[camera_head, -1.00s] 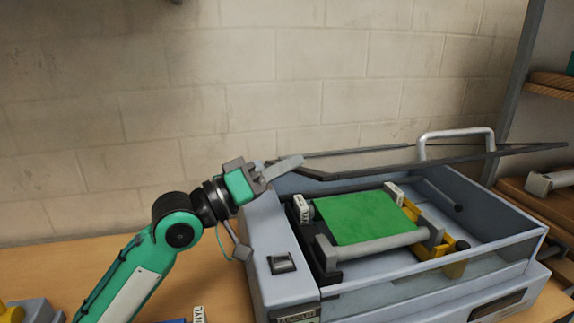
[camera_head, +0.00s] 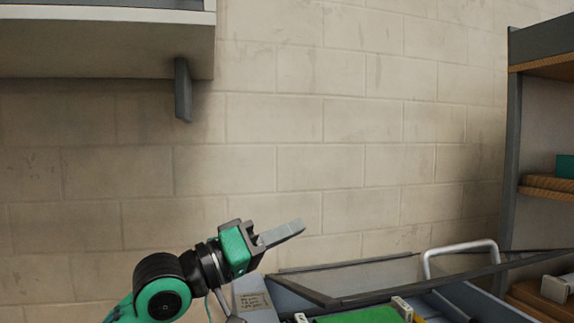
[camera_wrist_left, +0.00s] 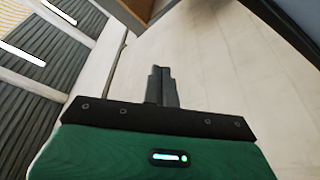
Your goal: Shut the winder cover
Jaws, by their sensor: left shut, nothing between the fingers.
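The winder cover (camera_head: 370,274) is a clear panel in a dark frame, standing raised over the machine at the bottom right of the head view. A pale handle (camera_head: 462,247) shows at its right part. Below it the machine (camera_head: 284,295) is cut off by the frame's lower edge, with a green sheet (camera_head: 362,316) inside. My left gripper (camera_head: 302,226) is shut and empty, above the cover's left end and apart from it in the picture. Its closed fingers (camera_wrist_left: 163,72) also show in the left wrist view. My right gripper is not in view.
A wall shelf (camera_head: 110,45) with a dark bracket (camera_head: 183,90) hangs at the upper left. A shelf rack (camera_head: 514,150) stands at the right edge. The block wall behind is bare, and the space above the gripper is clear.

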